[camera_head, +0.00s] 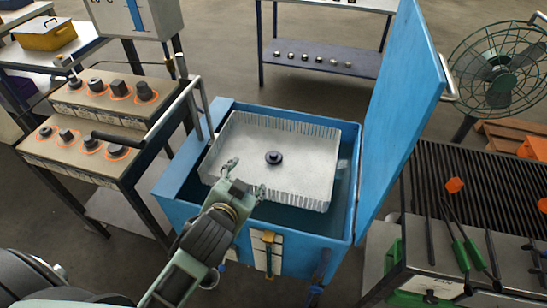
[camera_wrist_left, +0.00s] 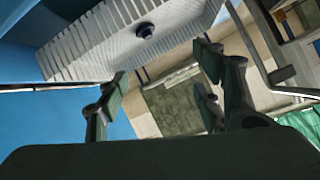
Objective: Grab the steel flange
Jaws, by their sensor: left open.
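The steel flange (camera_head: 273,157), a small dark disc with a raised hub, lies near the middle of a light metal basket (camera_head: 315,130). The basket sits in the open blue tank (camera_head: 180,178). My left gripper (camera_head: 246,178) is open and empty, over the near left part of the basket. It is apart from the flange, which is beyond it and slightly right in the head view. In the left wrist view the flange (camera_wrist_left: 145,30) shows near the top, beyond the open fingers. My right gripper is not in view.
The tank's raised blue lid (camera_head: 400,110) stands on the right. At left, a two-step bench (camera_head: 75,165) holds several dark parts on orange-ringed spots. A black grate (camera_head: 480,185) with green-handled tongs and a green fan (camera_head: 500,65) are at right.

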